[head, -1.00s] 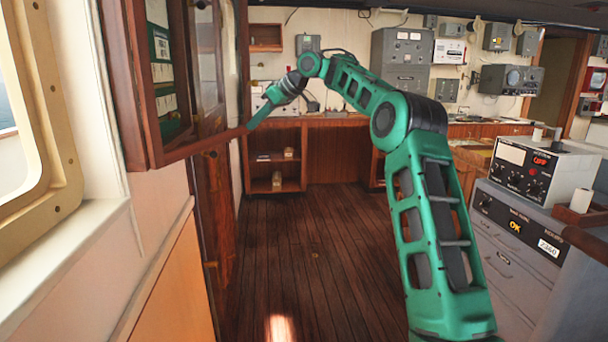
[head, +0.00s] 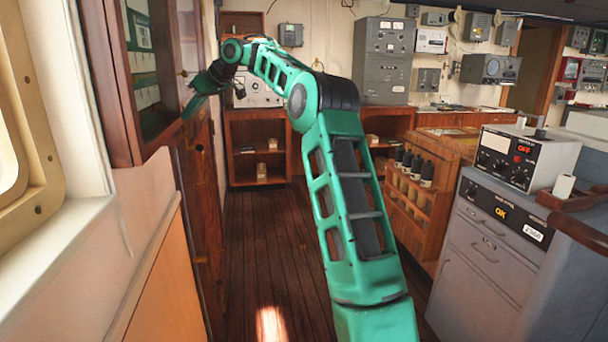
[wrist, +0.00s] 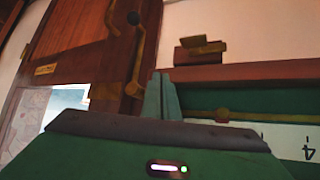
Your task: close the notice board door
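The notice board (head: 108,80) hangs on the left wall in the head view, a dark wooden case with green backing and pinned papers. Its glazed door (head: 190,45) shows edge-on at the case's far side; its exact angle is hard to tell. My gripper (head: 192,108) is at the board's lower far corner, close to the door's edge; contact is unclear. In the wrist view my gripper's fingers (wrist: 162,92) are together with nothing visible between them. A wooden rail (wrist: 265,72), green backing and a paper marked 4 (wrist: 290,138) lie just beyond them.
A wooden door (wrist: 95,35) with a brass handle is in the wrist view. Grey cabinets (head: 490,250) stand at the right, with an instrument box (head: 525,155) on top. A shelf unit (head: 257,150) is at the back. The wooden floor (head: 262,230) between is clear.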

